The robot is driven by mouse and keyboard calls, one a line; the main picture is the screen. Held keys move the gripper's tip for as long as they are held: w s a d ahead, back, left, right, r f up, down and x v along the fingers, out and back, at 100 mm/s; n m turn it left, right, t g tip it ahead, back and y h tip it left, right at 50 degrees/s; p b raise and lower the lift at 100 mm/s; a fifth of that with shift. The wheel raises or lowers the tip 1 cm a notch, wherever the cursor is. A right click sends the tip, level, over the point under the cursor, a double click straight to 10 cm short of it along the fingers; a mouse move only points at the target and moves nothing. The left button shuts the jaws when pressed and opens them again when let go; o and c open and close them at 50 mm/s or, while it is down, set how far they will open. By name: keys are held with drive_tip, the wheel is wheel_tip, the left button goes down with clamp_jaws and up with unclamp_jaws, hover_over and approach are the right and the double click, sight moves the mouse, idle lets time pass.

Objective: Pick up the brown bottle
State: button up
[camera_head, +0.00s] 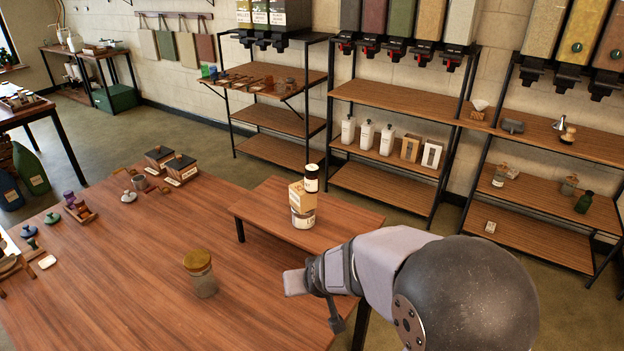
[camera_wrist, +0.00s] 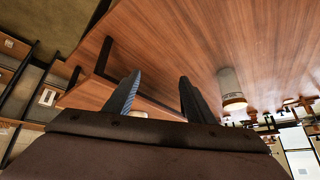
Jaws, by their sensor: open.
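My gripper (camera_head: 314,302) is in front of the stand and below the stack in the picture, apart from the bottle. In the wrist view, its two fingers (camera_wrist: 158,88) are spread with a gap between them. The bottle cannot be made out there. A small pale thing behind the fingers is mostly hidden.
A glass jar with a wooden lid (camera_head: 201,273) stands on the table (camera_head: 130,265) left of my gripper; it also shows in the wrist view (camera_wrist: 232,90). Canisters and small items line the table's far and left edges. Shelves (camera_head: 390,170) stand behind.

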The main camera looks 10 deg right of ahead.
drive_tip(key=w+r+t, duration=0.4)
drive_tip(key=w, duration=0.5)
drive_tip(key=m+t+h, duration=0.4)
drive_tip(key=t+h, duration=0.3)
approach(311, 174)
drive_tip(key=w, duration=0.6)
drive_tip(key=shift+w+d+r+g+h+p, duration=0.2)
drive_tip(key=shift+w+d+g+p, duration=0.15)
drive_tip(key=shift+d, duration=0.2)
drive_tip(key=shift+w+d+r+g+h+p, duration=0.15)
drive_tip(key=shift+w+d+g+p, duration=0.1)
drive_tip(key=shift+w+d+p, duration=0.2)
drive_tip(key=shift+w+d+f, duration=0.1)
drive_tip(key=shift+w+d, duration=0.05)
drive_tip(key=shift+d, duration=0.15)
drive_tip(key=shift+p+x, duration=0.45)
drive_tip(key=shift+x, duration=0.65)
drive_tip(key=shift+w, duration=0.15)
drive_tip(key=p+x, duration=0.3)
drive_tip(key=shift+w+d+r, duration=0.2)
drive_tip(key=shift+w+r, duration=0.05)
drive_tip(key=shift+w, duration=0.1)
drive_tip(key=shift+w+d+f, duration=0.1)
drive_tip(key=shift+w+d, duration=0.1)
drive_tip(key=shift+w, duration=0.25)
